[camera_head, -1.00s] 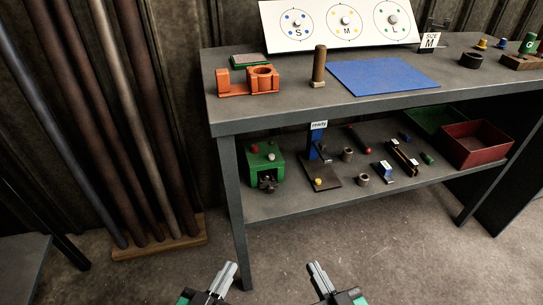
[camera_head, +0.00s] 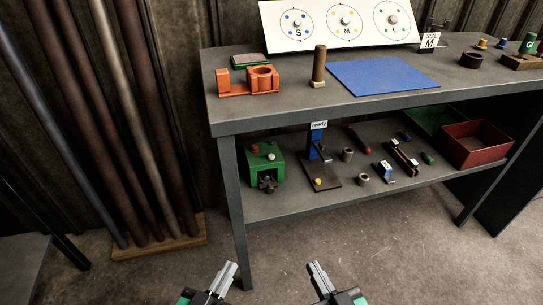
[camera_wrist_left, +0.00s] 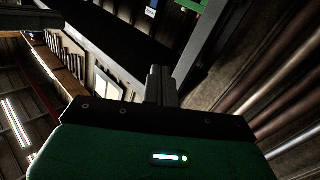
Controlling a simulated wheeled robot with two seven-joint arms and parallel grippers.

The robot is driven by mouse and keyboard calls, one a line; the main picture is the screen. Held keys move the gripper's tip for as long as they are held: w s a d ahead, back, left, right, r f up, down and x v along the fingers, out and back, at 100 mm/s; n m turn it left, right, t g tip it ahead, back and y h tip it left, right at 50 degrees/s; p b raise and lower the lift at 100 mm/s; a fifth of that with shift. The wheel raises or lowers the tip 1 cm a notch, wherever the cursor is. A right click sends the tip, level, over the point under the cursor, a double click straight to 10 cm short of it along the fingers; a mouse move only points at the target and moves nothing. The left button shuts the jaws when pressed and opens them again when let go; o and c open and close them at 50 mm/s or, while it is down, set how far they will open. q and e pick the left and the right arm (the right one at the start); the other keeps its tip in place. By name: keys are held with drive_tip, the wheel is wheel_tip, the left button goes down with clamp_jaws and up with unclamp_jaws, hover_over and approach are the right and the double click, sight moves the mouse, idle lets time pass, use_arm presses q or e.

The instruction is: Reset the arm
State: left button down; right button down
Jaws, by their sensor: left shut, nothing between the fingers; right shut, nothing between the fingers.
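My left gripper (camera_head: 229,272) is at the bottom of the head view, left of centre, in front of the workbench and below its lower shelf. It is shut and empty. In the left wrist view its closed fingers (camera_wrist_left: 159,84) point up and away from me, with nothing between them. My right gripper (camera_head: 316,270) is at the bottom of the head view, right of the left one, also shut and empty. Both grippers are apart from each other and touch nothing.
The workbench (camera_head: 290,113) holds an orange fixture (camera_head: 235,90), a wooden peg (camera_head: 319,66), a blue mat (camera_head: 380,77) and a dial panel (camera_head: 320,25). Its lower shelf (camera_head: 290,205) holds a green device (camera_head: 264,165) and a red bin (camera_head: 475,150). Long rods (camera_head: 90,120) stand at left. The front floor is clear.

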idle(0.6)
